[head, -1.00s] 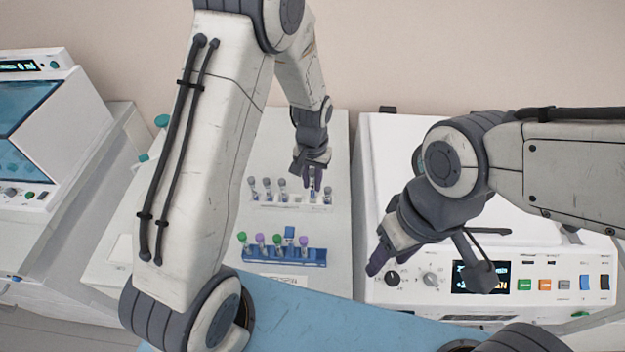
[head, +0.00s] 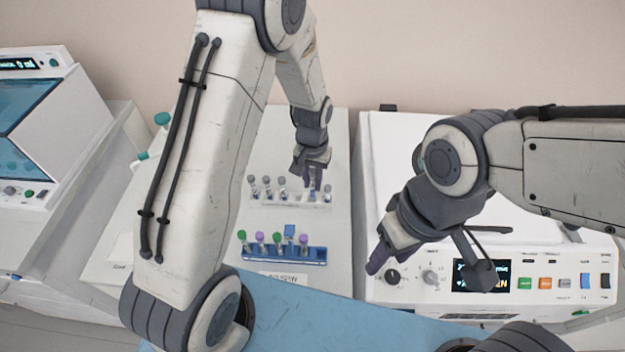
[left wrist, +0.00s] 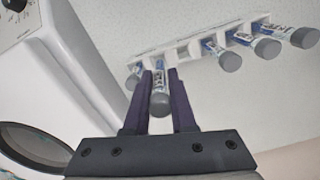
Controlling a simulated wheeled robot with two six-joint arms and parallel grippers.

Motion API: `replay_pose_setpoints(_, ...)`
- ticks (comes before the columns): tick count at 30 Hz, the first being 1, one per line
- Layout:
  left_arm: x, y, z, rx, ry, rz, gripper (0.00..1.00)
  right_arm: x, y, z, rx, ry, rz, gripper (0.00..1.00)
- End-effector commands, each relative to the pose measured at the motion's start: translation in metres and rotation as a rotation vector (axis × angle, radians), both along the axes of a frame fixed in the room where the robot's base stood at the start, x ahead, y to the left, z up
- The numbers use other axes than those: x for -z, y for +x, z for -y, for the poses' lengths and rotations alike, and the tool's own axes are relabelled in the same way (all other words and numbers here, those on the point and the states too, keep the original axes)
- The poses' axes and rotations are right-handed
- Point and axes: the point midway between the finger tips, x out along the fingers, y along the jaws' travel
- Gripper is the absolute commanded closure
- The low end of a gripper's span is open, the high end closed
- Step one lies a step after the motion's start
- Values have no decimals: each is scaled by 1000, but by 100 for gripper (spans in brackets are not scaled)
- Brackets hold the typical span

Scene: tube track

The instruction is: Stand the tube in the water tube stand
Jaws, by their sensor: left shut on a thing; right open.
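My left gripper (head: 315,181) is over the right part of a white rack (head: 291,205) at the back of the bench. In the left wrist view its purple fingers (left wrist: 160,85) are shut on a grey-capped tube (left wrist: 160,102) with a printed label. The tube's lower end points at the rack; I cannot tell whether it sits in a slot or just above it. Other grey-capped tubes (head: 267,184) stand in the same rack, on both sides of the held one. My right gripper (head: 378,262) is open and empty in front of the white machine.
A blue rack (head: 290,253) with green- and purple-capped tubes stands nearer the front, with a label plate (head: 284,279) before it. A white machine (head: 385,190) with knobs and a screen stands right of the bench. Another device (head: 75,130) stands left.

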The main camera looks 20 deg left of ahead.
Motion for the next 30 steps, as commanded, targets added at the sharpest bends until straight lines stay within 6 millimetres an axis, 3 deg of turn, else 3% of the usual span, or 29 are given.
replay_pose_setpoints(30,18,0,0,0,0,0,100,12,0,0,0,0,0,49)
